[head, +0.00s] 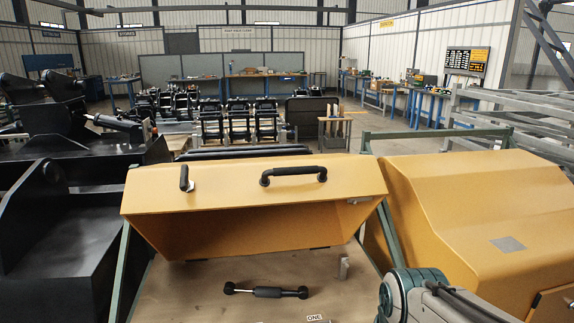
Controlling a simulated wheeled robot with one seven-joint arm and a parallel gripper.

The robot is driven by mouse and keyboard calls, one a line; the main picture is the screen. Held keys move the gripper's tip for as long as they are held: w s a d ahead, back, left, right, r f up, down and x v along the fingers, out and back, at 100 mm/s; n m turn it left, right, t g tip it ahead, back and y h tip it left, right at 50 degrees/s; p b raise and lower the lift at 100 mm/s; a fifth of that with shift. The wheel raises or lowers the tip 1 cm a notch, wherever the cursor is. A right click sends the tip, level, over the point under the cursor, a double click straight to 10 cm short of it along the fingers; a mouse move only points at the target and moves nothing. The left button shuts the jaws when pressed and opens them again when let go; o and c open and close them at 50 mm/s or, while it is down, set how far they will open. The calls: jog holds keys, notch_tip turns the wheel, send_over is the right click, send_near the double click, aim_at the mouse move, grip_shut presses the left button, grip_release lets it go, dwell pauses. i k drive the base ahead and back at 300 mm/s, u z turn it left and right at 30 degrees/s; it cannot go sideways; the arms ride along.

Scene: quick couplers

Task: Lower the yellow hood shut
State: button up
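The yellow hood (255,205) stands raised in the middle of the head view, with its shaded hollow facing me above a brown board (195,290). A black bar handle (293,173) is on its upper face, right of centre. A smaller black handle (185,180) sits near its left end. On the board lies a black cylinder-like part (265,291) with an eye at each end. A small grey upright bracket (344,265) stands to its right. My arm shows at the bottom right, below and right of the hood and apart from it; my gripper is not visible.
A second yellow housing (480,220) stands close on the right. Large black metal parts (70,220) crowd the left side. Green frame posts (122,270) flank the board. Black couplers (240,122) and workbenches stand farther back, with open floor between.

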aim_at(235, 207)
jog(key=u, duration=0.35)
jog(key=i, duration=1)
jog(key=z, duration=0.4)
